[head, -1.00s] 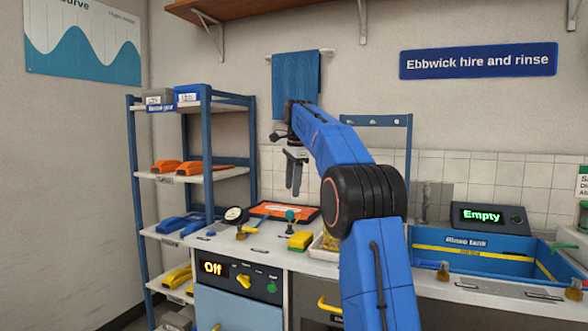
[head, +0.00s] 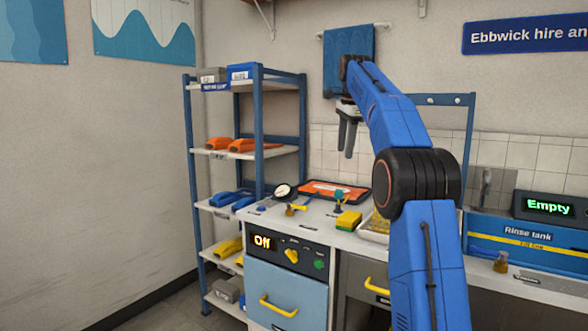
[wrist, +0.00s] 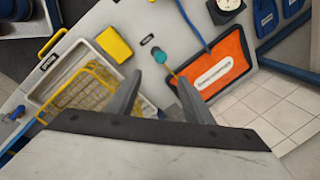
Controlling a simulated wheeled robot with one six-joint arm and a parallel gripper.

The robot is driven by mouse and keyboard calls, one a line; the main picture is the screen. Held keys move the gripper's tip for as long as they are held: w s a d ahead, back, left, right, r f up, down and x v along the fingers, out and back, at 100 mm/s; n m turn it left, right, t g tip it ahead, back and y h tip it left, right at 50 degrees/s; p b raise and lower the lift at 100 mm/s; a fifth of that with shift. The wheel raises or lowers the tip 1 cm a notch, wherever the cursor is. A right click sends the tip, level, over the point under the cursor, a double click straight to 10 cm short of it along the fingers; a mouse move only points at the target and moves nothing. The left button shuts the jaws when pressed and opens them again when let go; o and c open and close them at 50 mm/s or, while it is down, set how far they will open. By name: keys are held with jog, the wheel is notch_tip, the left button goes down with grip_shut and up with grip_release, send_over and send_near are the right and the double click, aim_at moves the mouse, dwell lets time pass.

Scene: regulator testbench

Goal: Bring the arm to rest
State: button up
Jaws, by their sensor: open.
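My blue arm reaches up from the lower right of the head view, bends at a black joint and ends in my gripper (head: 347,138). The gripper hangs in the air above the back of the counter (head: 262,215), in front of the wall. In the wrist view its two fingers (wrist: 158,95) stand apart, with nothing between them. Below them are a teal-topped fitting (wrist: 163,57) and an orange panel (wrist: 215,65) in a dark frame. The gripper touches nothing that I can see.
A blue shelf rack (head: 258,130) with orange, blue and yellow tools stands left of the counter. A yellow block (head: 348,220) and a gauge (head: 283,191) are on the counter. The rinse tank (head: 525,235) is at right; its display reads Empty. Floor at left is partly clear.

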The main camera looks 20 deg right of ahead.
jog(key=s+a+f+n, duration=0.3)
jog(key=s+a, duration=0.1)
jog(key=s, duration=0.3)
jog(key=s+a+f+n+t, duration=0.1)
jog(key=s+a+f+n, duration=0.15)
jog(key=s+a, duration=0.35)
jog(key=s+a+f+n, duration=0.2)
jog(key=s+a+n, duration=0.15)
jog(key=s, duration=0.45)
jog(key=s+a+f+n, duration=0.2)
jog(key=s+f+n, duration=0.1)
jog(key=s+f, duration=0.6)
jog(key=s+a+f+n+t, duration=0.1)
jog(key=s+f+n, duration=0.3)
jog(key=s+f, duration=0.5)
jog(key=s+a+f+n, duration=0.3)
jog(key=s+f, duration=0.6)
jog(key=f, duration=0.1)
jog(key=shift+a, duration=0.35)
